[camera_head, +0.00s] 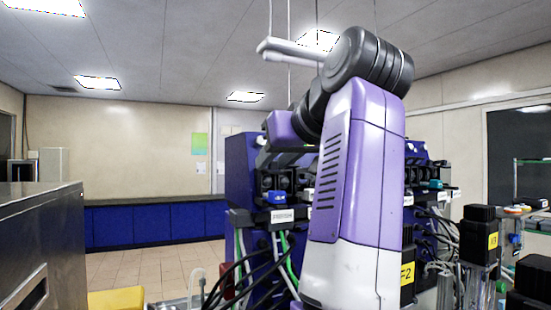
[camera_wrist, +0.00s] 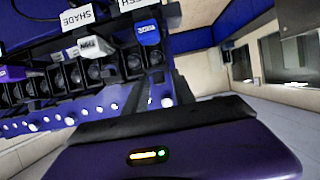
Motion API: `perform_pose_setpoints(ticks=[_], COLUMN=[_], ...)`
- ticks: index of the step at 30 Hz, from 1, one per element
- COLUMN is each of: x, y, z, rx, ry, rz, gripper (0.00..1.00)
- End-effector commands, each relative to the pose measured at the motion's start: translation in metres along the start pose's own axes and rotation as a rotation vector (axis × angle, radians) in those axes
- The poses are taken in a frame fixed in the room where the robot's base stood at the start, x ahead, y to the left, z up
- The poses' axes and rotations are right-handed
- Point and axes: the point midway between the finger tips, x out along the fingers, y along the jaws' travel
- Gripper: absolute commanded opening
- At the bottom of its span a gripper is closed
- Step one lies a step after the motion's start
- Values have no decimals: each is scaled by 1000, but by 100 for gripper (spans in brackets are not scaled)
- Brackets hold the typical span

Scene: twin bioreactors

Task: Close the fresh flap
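A blue flap (camera_head: 277,197) with small pale lettering sits on a black pump head, just above a white label (camera_head: 283,215) that appears to read FRESH. In the wrist view, which is turned over, the same blue flap (camera_wrist: 148,32) is at the top, beside the partly cut-off label (camera_wrist: 135,4). Dark round pump parts show next to it; I cannot tell how far the flap stands open. My gripper (camera_head: 266,142) is above the pump head and partly hidden by my purple arm. Its fingers are dark and unclear in the wrist view, with no held object visible.
Cables and green tubing (camera_head: 291,262) hang below. A metal cabinet (camera_head: 40,245) stands at the left. Open floor (camera_head: 150,262) lies between it and the blue unit.

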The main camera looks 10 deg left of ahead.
Motion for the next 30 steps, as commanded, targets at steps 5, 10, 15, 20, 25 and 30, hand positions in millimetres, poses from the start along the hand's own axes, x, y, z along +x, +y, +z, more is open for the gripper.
perform_pose_setpoints(ticks=[5,10,15,20,25,30], x=[0,0,0,1,2,2], y=[0,0,0,0,1,0], z=[0,1,5,12,19,25], rx=[0,0,0,-1,-1,-1], ry=[0,6,45,131,268,423], rz=[0,0,0,0,1,1], gripper=[0,0,0,0,0,0])
